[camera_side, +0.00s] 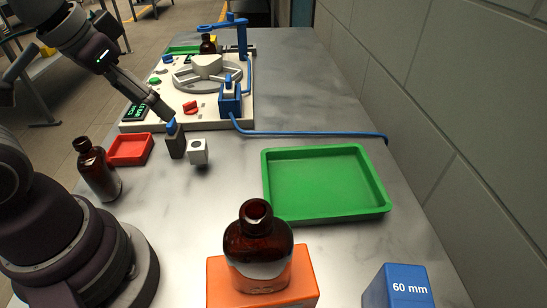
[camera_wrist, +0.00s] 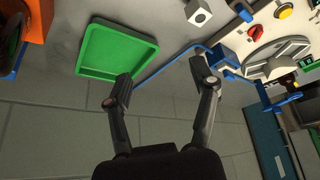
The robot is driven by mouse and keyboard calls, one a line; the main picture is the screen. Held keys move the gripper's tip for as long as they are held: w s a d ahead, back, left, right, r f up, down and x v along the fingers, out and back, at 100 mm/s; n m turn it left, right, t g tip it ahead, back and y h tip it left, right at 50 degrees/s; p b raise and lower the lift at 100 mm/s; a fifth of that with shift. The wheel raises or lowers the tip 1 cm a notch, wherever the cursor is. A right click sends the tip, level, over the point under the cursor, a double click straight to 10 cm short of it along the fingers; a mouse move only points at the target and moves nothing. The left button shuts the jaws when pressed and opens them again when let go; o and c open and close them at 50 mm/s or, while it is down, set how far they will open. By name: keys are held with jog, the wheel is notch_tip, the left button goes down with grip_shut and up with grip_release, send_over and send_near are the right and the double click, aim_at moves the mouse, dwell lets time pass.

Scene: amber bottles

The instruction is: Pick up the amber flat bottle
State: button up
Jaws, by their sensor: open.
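An amber bottle (camera_side: 258,246) with a wide body, short neck and pale label stands upright on an orange block (camera_side: 222,285) at the front of the side view. A slimmer, dark amber bottle (camera_side: 97,170) stands on the table at the left. Another amber bottle (camera_side: 208,44) stands at the back. I cannot tell for certain which is the flat one; the front one looks broadest. My gripper (camera_wrist: 160,84) is open and empty in the wrist view, its fingers wide apart, well away from the bottles. The orange block (camera_wrist: 34,20) shows at the wrist view's upper left.
A green tray (camera_side: 375,205) lies empty right of centre. A blue block (camera_side: 400,285) marked 60 mm stands front right. A red tray (camera_side: 130,149), a white cube (camera_side: 198,152) and a device with a round carousel (camera_side: 207,72) are farther back. A wall runs along the right.

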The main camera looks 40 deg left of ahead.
jog(key=a+n+g, duration=0.3)
jog(key=a+n, duration=0.3)
jog(key=a, duration=0.2)
jog(key=n+g, duration=0.2)
jog(key=n, duration=0.5)
send_over(80, 140)
jog(key=shift+w+a+f, duration=0.25)
jog(key=shift+w+f, duration=0.2)
jog(key=shift+f, duration=0.05)
jog(key=f, duration=0.6)
jog(key=s+f, duration=0.1)
jog(key=f, duration=0.2)
jog(key=shift+d+f, duration=0.15)
jog(key=shift+f, duration=0.25)
jog(key=shift+w+f, duration=0.1)
jog(key=shift+f, duration=0.2)
grip_shut()
